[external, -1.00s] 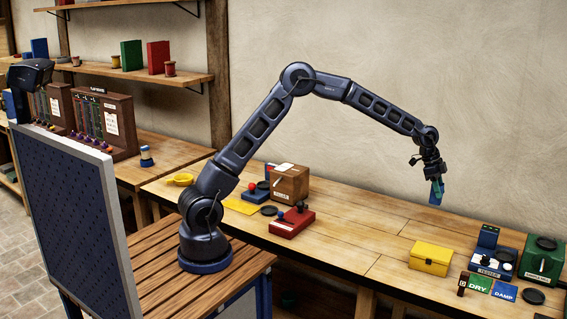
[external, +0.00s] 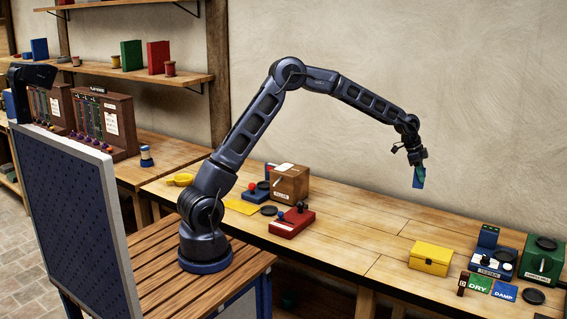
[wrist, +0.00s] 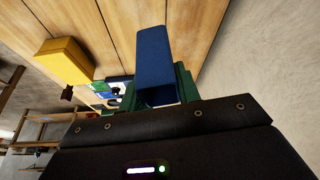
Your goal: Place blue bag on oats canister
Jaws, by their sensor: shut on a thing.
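My gripper (external: 418,168) is shut on the blue bag (external: 420,182) and holds it in the air above the right half of the bench. In the wrist view the blue bag (wrist: 154,60) stands out from between the green fingers as a long, dark blue block shape. I cannot pick out an oats canister with certainty in either view.
Below on the bench (external: 360,225) are a yellow box (external: 430,257), a green machine (external: 541,260), a blue device (external: 489,258), and DRY (external: 480,283) and DAMP (external: 504,291) cards. A brown box (external: 289,184) and red device (external: 292,221) stand left. Mid-bench is clear.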

